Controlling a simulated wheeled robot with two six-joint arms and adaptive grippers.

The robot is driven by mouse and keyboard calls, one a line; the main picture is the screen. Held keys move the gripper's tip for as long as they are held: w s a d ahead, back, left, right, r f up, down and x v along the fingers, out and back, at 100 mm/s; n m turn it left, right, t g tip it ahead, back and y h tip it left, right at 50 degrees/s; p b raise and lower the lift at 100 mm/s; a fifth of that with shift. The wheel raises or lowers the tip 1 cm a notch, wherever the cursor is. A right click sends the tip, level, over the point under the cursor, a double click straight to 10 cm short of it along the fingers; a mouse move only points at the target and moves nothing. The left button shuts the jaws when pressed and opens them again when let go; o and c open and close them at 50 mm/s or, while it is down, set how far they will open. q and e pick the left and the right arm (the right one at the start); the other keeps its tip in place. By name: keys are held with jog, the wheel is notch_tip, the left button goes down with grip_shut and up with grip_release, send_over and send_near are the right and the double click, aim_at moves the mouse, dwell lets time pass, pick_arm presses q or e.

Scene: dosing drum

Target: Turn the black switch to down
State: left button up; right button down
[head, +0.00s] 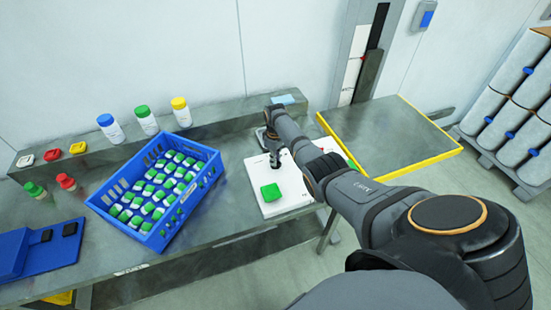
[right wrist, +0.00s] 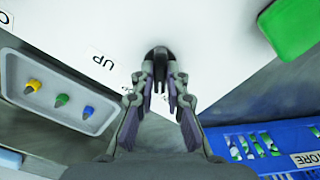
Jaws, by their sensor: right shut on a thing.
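The black switch (right wrist: 160,55) sits on a white panel (right wrist: 205,35) in the right wrist view, with an "UP" label (right wrist: 103,58) printed beside it. My right gripper (right wrist: 160,92) is shut on the switch, with its fingers on either side of it. In the head view my right gripper (head: 273,154) points down over the upper left part of the white panel (head: 290,201). The gripper hides most of the switch there, so its exact setting is hard to tell. My left gripper is not in view.
A square green button (head: 271,192) is on the panel near the gripper. A blue crate (head: 187,222) of green-and-white items stands to the left on the grey bench. Capped bottles (head: 146,122) line the back ledge. A yellow-edged table (head: 395,135) is at the right.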

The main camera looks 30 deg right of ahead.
jog(key=shift+w+r+n, duration=0.1)
jog(key=shift+n, duration=0.5)
jog(key=c, duration=1.4)
grip_release()
jog(key=shift+o, duration=0.2)
notch_tip(320, 180, up, 12)
